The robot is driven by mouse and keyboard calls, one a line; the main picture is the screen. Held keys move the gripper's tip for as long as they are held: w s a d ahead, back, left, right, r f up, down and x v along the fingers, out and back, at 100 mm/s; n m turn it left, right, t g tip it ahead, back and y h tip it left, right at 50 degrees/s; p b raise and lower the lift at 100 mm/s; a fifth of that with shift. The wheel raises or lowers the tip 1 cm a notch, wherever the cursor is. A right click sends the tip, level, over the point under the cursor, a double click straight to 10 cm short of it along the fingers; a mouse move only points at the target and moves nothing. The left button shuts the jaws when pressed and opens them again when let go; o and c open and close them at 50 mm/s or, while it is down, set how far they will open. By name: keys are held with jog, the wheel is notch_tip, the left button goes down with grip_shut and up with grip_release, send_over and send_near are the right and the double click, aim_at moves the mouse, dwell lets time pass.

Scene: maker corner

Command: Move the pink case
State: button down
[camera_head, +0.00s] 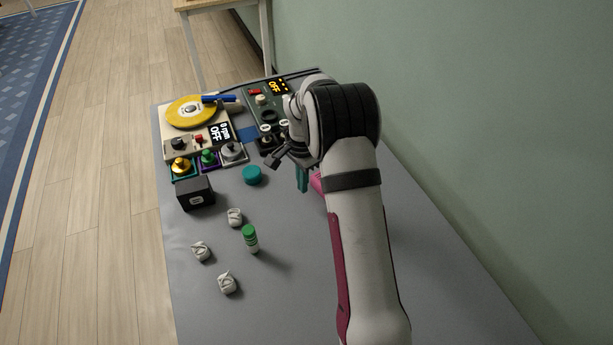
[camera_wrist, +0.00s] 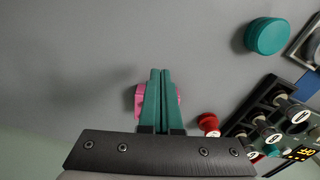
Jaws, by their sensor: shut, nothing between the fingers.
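The pink case (camera_head: 317,183) lies on the grey table and is mostly hidden behind my arm in the head view. In the wrist view the pink case (camera_wrist: 140,101) shows on both sides of my fingers, which cover its middle. My gripper (camera_wrist: 160,72) is shut with its teal fingers together and nothing between them. In the head view my gripper (camera_head: 302,190) points down by the pink case. I cannot tell whether the fingertips touch it.
A teal round lid (camera_head: 252,175), a black box (camera_head: 195,193), a green-capped vial (camera_head: 250,239) and several white lumps (camera_head: 235,217) stand on the table (camera_head: 300,290). Devices with OFF displays (camera_head: 265,110) fill the far end. A red knob (camera_wrist: 208,123) is near my fingers.

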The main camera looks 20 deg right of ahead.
aim_at(315, 197)
notch_tip(315, 197, down, 6)
jog(key=shift+r, duration=0.1)
jog(key=d, duration=0.1)
jog(key=w+d, duration=0.1)
jog(key=d, duration=0.1)
jog(key=shift+d, duration=0.5)
jog(key=shift+w+d, duration=0.2)
jog(key=shift+d, duration=0.4)
jog(key=shift+w+d, duration=0.15)
jog(key=shift+d, duration=0.4)
